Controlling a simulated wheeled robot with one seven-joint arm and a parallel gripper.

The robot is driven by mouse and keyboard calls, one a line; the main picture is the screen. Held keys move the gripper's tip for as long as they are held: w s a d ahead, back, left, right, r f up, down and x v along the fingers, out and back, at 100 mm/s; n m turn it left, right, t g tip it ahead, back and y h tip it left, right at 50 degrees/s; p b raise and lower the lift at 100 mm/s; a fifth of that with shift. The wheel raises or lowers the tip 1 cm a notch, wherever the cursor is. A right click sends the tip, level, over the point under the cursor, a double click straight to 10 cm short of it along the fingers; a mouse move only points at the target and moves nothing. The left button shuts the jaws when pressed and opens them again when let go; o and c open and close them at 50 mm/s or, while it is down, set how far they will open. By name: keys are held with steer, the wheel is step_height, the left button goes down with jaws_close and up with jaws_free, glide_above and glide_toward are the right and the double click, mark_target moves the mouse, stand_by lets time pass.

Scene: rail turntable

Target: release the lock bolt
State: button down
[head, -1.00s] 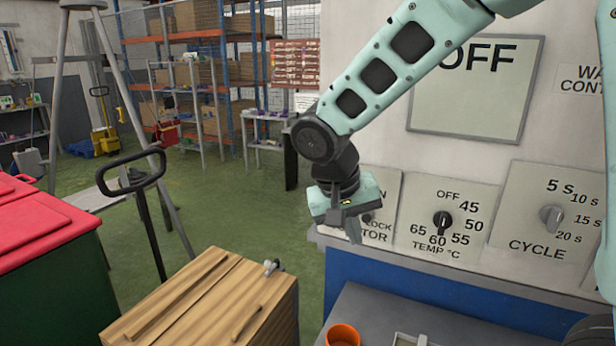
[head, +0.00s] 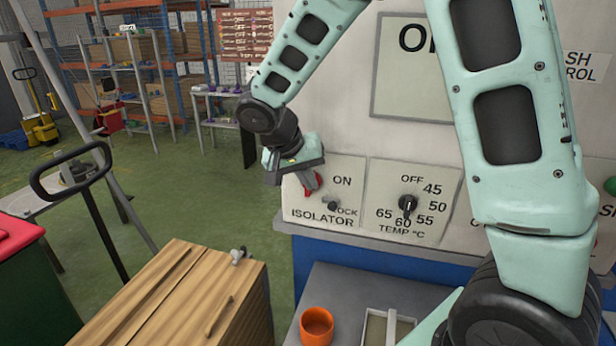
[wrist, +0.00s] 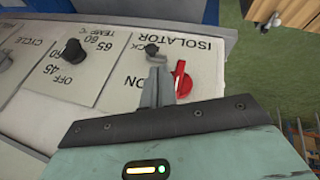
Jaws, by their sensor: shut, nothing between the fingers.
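The lock bolt (head: 333,206) is a small dark knob beside the LOCK label on the pale isolator panel (head: 350,167). It also shows in the wrist view (wrist: 151,49), where the panel lettering is upside down. A red isolator handle (head: 312,182) is next to it and shows in the wrist view too (wrist: 182,80). My gripper (wrist: 157,62) is shut and empty. In the wrist view its fingertips are just below the bolt knob in the picture, left of the red handle; I cannot tell whether they touch the knob. In the head view my gripper (head: 292,166) is up and left of the bolt.
A temperature dial (head: 407,204) is right of the isolator. Below the panel is a grey surface with an orange cup (head: 316,325) and a shallow tray (head: 384,330). A wooden chest (head: 180,300) stands front left. Green floor (head: 230,215) is open behind it.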

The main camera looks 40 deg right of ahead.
mark_target(336, 201)
steer(key=p+x, duration=0.1)
steer(key=x, duration=0.6)
steer(key=s+d+b, duration=0.2)
steer(key=s, duration=0.1)
steer(key=shift+d+f, duration=0.15)
stand_by(0.4)
